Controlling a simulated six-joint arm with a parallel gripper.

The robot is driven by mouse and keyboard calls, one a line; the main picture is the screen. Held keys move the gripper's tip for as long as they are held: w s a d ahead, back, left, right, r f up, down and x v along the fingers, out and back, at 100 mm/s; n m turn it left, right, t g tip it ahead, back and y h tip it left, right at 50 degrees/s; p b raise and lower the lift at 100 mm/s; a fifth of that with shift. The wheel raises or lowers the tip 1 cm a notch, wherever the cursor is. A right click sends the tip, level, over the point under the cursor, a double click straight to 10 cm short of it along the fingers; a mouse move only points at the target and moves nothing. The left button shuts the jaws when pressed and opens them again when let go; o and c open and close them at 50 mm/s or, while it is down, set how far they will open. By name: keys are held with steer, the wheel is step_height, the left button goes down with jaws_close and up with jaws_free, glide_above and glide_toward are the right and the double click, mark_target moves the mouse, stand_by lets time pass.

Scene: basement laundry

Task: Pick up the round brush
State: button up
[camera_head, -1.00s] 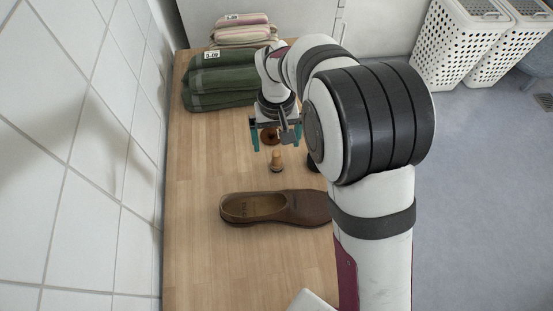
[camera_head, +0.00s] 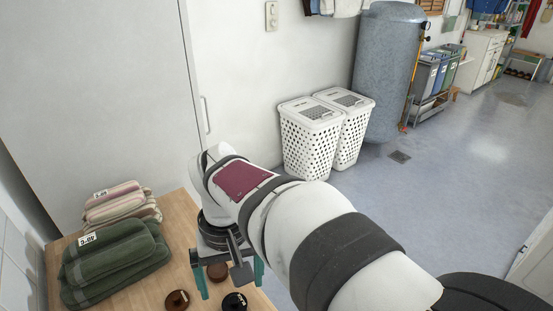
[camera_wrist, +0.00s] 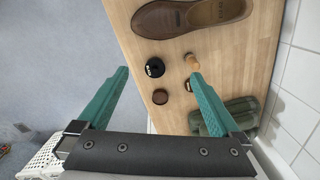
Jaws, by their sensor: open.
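Several small round items lie on the wooden table below my gripper. In the wrist view they are a pale wooden-handled piece (camera_wrist: 191,62), a dark brown round piece (camera_wrist: 187,85) partly behind a finger, a brown disc (camera_wrist: 160,97) and a black tin (camera_wrist: 155,68). I cannot tell for sure which is the round brush. In the head view the dark brown piece (camera_head: 177,300) has a small centre knob or mark; the brown disc (camera_head: 217,271) shows between the fingers. My gripper (camera_head: 229,276) is open and empty, its teal fingers (camera_wrist: 159,75) above the table.
Folded green towels (camera_head: 115,262) and striped towels (camera_head: 120,205) stack at the table's far end by the wall. White laundry baskets (camera_head: 310,140) stand on the floor beyond the table.

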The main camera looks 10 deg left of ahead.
steer(key=s+d+r+m+y, duration=0.1)
steer(key=s+d+m, duration=0.5)
steer(key=d, duration=0.8)
steer(key=shift+s, duration=0.9)
steer(key=s+d+f+m, duration=0.1)
steer(key=s, duration=0.1)
steer(key=s+d+f+m, duration=0.1)
steer(key=s+m, duration=0.1)
steer(key=s, duration=0.1)
steer(key=s+d+f+m, duration=0.1)
steer(key=s+d, duration=0.1)
steer(key=shift+s+d+m, duration=0.1)
steer(key=shift+s+m, duration=0.15)
steer(key=shift+m, duration=0.05)
steer(key=shift+c, duration=3)
